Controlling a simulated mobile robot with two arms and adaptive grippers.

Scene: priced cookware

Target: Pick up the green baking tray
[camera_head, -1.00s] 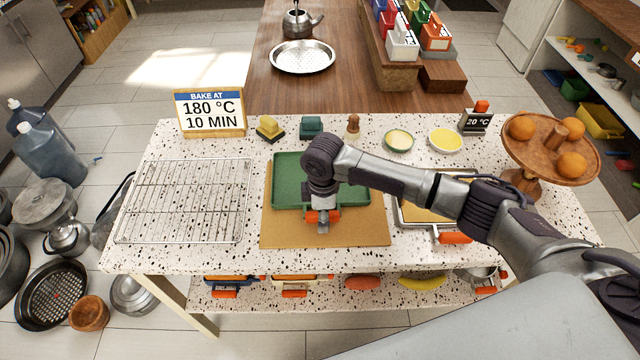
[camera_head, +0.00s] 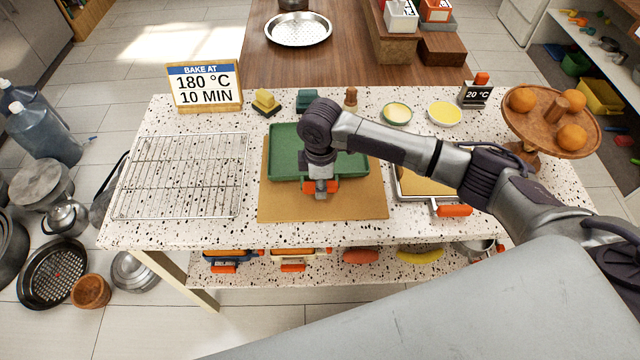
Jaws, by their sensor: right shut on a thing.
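The green baking tray (camera_head: 287,152) is over the tan board (camera_head: 280,205) in the middle of the speckled counter. My right gripper (camera_head: 321,188) is at the tray's near edge, by an orange handle piece there, and is shut on the tray. My right arm comes in from the right and hides part of the tray's far side and right part. I cannot tell whether the tray rests on the board or hangs just above it. My left gripper is not in view.
A wire rack (camera_head: 180,175) lies left of the board. Another tray with an orange handle (camera_head: 453,210) lies to the right. A wooden stand with oranges (camera_head: 548,118) is at the far right. A bake sign (camera_head: 205,87) and small bowls (camera_head: 444,113) line the back edge.

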